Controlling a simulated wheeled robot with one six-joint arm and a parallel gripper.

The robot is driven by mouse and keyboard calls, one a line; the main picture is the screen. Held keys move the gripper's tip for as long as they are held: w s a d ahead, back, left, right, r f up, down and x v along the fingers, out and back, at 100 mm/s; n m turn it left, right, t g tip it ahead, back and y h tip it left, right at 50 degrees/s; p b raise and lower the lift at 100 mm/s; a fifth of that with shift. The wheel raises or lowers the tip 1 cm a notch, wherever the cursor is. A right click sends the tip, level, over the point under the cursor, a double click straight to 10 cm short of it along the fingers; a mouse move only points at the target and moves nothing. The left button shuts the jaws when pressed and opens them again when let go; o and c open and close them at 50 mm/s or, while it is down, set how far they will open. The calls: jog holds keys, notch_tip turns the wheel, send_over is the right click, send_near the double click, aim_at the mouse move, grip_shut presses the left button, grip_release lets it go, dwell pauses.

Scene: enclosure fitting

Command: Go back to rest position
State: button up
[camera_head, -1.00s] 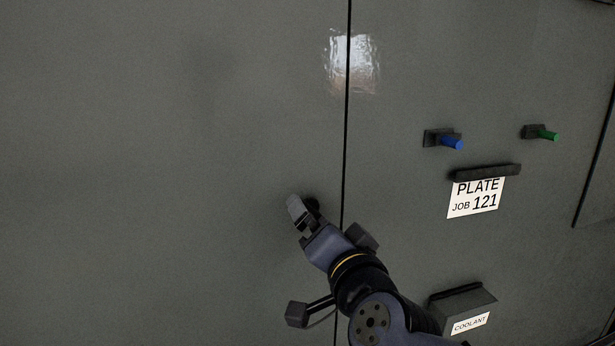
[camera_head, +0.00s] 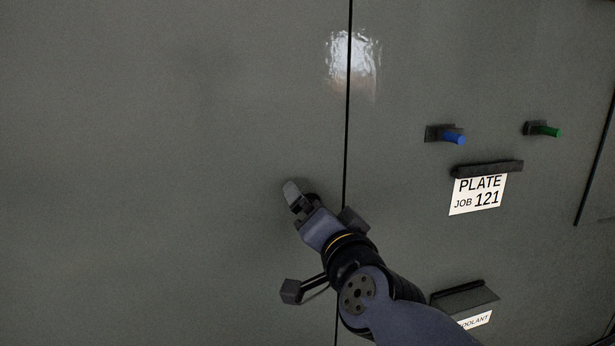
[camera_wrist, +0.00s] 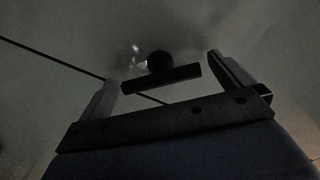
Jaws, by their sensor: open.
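My gripper (camera_head: 296,194) is in front of the large grey door panel (camera_head: 150,180), just left of the dark vertical seam. In the wrist view my gripper (camera_wrist: 160,72) has its two fingers wide apart. A dark bar (camera_wrist: 160,79) and a round dark piece (camera_wrist: 159,61) show between the fingers. I cannot tell whether the fingers touch them. Nothing is seen clamped. In the head view the gripper hides most of what lies at its tips.
Right of the seam are a blue peg (camera_head: 453,138), a green peg (camera_head: 546,130), a card reading PLATE JOB 121 (camera_head: 478,196) under a dark bar, and a coolant box (camera_head: 466,298) beside my arm. The left panel is bare.

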jog(key=p+v, duration=0.5)
jog(key=v, duration=0.5)
jog(key=b+x, duration=0.3)
jog(key=x, duration=0.2)
jog(key=b+x, duration=0.3)
jog(key=x, duration=0.3)
jog(key=shift+f, duration=0.2)
jog(key=shift+r+n+p, duration=0.2)
jog(key=shift+n+p, duration=0.15)
jog(key=shift+n, duration=0.25)
jog(key=shift+s+r+n, duration=0.1)
jog(key=shift+n, duration=1)
jog(key=n+p, duration=0.2)
jog(key=n, duration=0.3)
jog(key=p+v, duration=0.2)
jog(key=v, duration=0.4)
jog(key=shift+s+n, duration=0.3)
jog(key=shift+d, duration=0.15)
